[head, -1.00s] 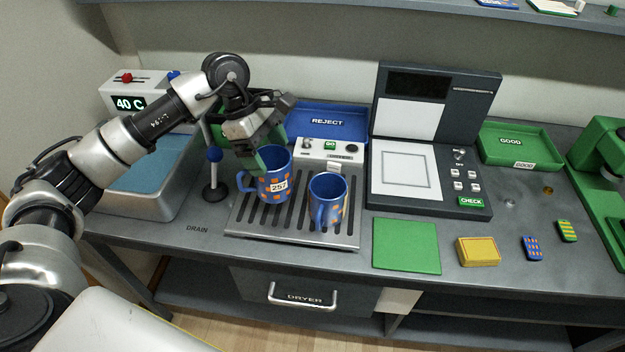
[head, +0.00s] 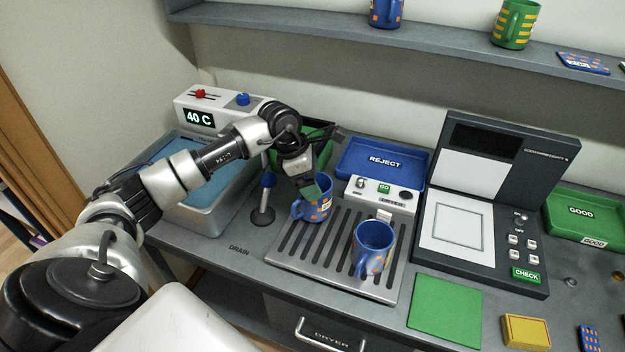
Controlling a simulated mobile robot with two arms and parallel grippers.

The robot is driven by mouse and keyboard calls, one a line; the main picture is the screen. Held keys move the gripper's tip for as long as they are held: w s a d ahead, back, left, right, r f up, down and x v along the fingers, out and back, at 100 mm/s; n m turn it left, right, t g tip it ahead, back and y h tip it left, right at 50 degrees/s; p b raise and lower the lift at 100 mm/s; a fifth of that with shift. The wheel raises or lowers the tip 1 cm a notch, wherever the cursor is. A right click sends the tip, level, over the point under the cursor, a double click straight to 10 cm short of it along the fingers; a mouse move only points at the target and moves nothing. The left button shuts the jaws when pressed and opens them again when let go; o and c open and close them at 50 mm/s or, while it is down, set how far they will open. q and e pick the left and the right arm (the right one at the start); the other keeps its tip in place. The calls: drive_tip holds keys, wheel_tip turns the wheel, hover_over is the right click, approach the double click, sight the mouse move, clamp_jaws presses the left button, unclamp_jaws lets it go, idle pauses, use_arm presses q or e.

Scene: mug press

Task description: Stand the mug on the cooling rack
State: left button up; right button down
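A blue mug with orange squares and a white label (head: 325,204) is at the back left of the slotted metal cooling rack (head: 287,262), its handle to the left. My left gripper (head: 316,188) reaches down over its rim, fingers at the mug wall, and seems shut on it. The fingers hide part of the rim. The mug looks about upright and low at the slats; I cannot tell if its base touches. A second blue mug (head: 373,245) with orange marks stands on the rack's front right. My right gripper is out of view.
A small stand with a blue knob (head: 267,181) is close left of the held mug. The GO control box (head: 383,194) and blue REJECT tray (head: 383,163) are behind the rack. The press (head: 460,228) is right. The water bath (head: 210,205) is left.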

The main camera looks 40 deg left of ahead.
use_arm(q)
drive_tip(key=shift+f, duration=0.7)
drive_tip(key=o, duration=1.3)
drive_tip(key=shift+s+a+r, duration=0.1)
drive_tip(key=shift+a+r, duration=0.05)
drive_tip(key=shift+r, duration=0.2)
drive_tip(key=b+v, duration=0.2)
drive_tip(key=v, duration=0.9)
drive_tip(key=shift+r, duration=0.25)
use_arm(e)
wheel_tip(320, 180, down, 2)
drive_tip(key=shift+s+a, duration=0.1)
use_arm(q)
drive_tip(key=shift+s, duration=0.1)
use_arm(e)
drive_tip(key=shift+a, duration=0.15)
